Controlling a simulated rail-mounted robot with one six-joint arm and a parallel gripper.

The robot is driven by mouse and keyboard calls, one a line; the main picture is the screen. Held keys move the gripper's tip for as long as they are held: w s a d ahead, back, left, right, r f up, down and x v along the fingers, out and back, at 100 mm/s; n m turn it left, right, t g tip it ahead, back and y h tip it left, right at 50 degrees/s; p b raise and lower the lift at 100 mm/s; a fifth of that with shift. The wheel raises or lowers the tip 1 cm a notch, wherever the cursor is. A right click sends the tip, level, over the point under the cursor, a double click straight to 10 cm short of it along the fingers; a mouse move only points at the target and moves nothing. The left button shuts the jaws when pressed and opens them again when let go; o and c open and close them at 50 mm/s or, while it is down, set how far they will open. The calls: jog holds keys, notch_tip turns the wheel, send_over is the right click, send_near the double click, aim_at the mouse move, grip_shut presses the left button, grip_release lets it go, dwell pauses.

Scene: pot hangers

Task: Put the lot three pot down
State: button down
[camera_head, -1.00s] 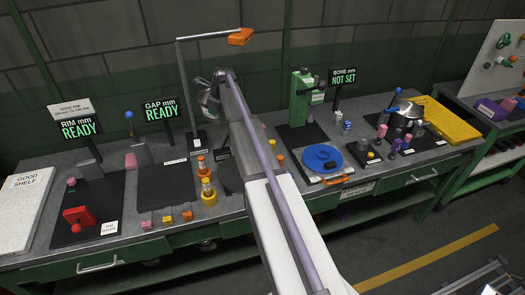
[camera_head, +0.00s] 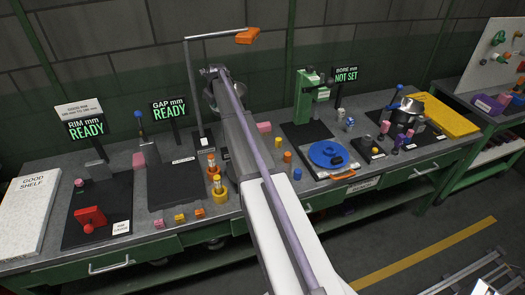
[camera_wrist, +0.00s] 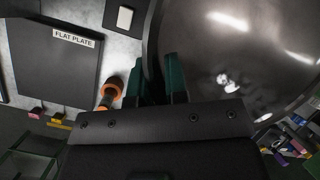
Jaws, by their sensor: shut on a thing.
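A shiny grey metal pot (camera_wrist: 240,55) fills the right of the wrist view. My gripper (camera_wrist: 156,78) is shut on its edge, with one green finger on each side of the wall. In the head view, the pot (camera_head: 209,94) is mostly hidden behind my arm, and my gripper (camera_head: 213,73) is high at the far end of the arm, near the lamp post. The pot's lot mark does not show, and I cannot tell its height above the bench.
A flat plate (camera_head: 178,188) lies left of my arm. The good shelf (camera_head: 25,215) is bare at far left. A blue round fixture (camera_head: 325,153), green press (camera_head: 306,98) and another pot (camera_head: 406,112) stand right. The lamp post (camera_head: 190,85) rises close to my gripper.

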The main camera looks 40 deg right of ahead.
notch_tip(320, 180, down, 19)
jog(key=b, duration=1.8)
jog(key=shift+d+r+b, duration=0.15)
jog(key=shift+r+b, duration=0.05)
jog(key=shift+b, duration=0.1)
jog(key=shift+s+r+p, duration=0.1)
jog(key=shift+r+p, duration=0.2)
jog(key=shift+r, duration=0.05)
jog(key=shift+f, duration=0.25)
jog(key=c, duration=1.1)
grip_release()
jog(key=shift+r, duration=0.1)
jog(key=shift+r, duration=0.3)
jog(key=p+v, duration=1.1)
jog(key=shift+s+r, duration=0.15)
jog(key=shift+r, duration=0.15)
